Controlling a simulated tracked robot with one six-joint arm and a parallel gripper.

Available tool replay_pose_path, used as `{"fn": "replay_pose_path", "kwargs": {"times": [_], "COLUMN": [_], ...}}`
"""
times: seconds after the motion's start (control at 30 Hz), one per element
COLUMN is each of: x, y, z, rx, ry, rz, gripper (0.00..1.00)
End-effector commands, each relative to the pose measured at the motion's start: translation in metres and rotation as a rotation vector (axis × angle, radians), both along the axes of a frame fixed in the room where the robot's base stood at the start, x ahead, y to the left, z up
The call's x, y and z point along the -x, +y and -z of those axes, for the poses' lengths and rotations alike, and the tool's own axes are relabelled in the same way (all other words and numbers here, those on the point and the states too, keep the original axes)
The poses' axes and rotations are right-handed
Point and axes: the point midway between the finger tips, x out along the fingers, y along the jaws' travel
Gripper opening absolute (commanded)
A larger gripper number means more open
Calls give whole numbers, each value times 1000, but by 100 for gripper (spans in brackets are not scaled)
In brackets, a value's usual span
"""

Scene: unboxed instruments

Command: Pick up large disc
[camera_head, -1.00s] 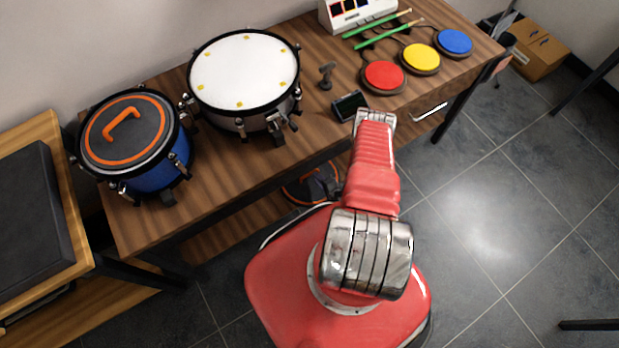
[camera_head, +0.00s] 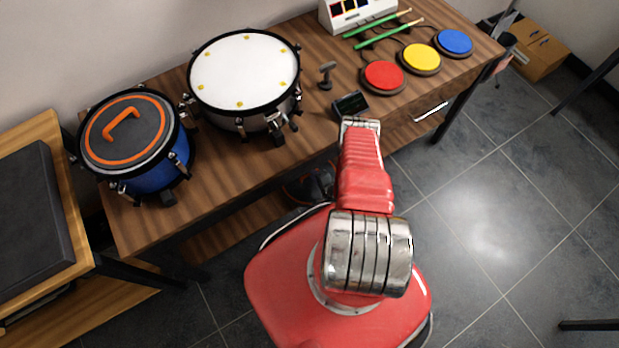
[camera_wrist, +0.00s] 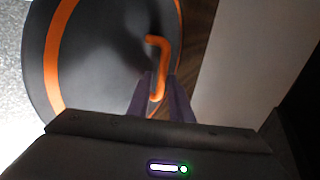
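The large disc (camera_wrist: 105,65) is dark grey with an orange ring and a bent orange handle (camera_wrist: 158,62), and fills much of the wrist view. In the head view, the low dark shape with a bit of orange (camera_head: 297,191) beneath the table is partly hidden. My gripper (camera_wrist: 161,77) has its two dark fingers on either side of the handle's near end. A narrow gap seems to show beside the handle, so the fingers look open around it. My arm hides most of the gripper in the head view.
The wooden table (camera_head: 330,132) stands above the low shelf (camera_head: 235,238). On it are a blue drum (camera_head: 165,177) with an orange-handled lid, a white drum (camera_head: 243,70), colored pads (camera_head: 384,76) and a small black device (camera_head: 350,104).

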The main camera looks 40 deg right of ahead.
Motion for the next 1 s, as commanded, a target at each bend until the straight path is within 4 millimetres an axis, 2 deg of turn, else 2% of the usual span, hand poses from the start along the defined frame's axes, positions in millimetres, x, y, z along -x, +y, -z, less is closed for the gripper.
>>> {"fn": "replay_pose_path", "kwargs": {"times": [0.17, 0.43, 1.0], "x": [0, 0, 1], "y": [0, 0, 0], "z": [0, 0, 0], "rx": [0, 0, -1], "ry": [0, 1, 2], "rz": [0, 0, 1], "gripper": [19, 0, 0]}}
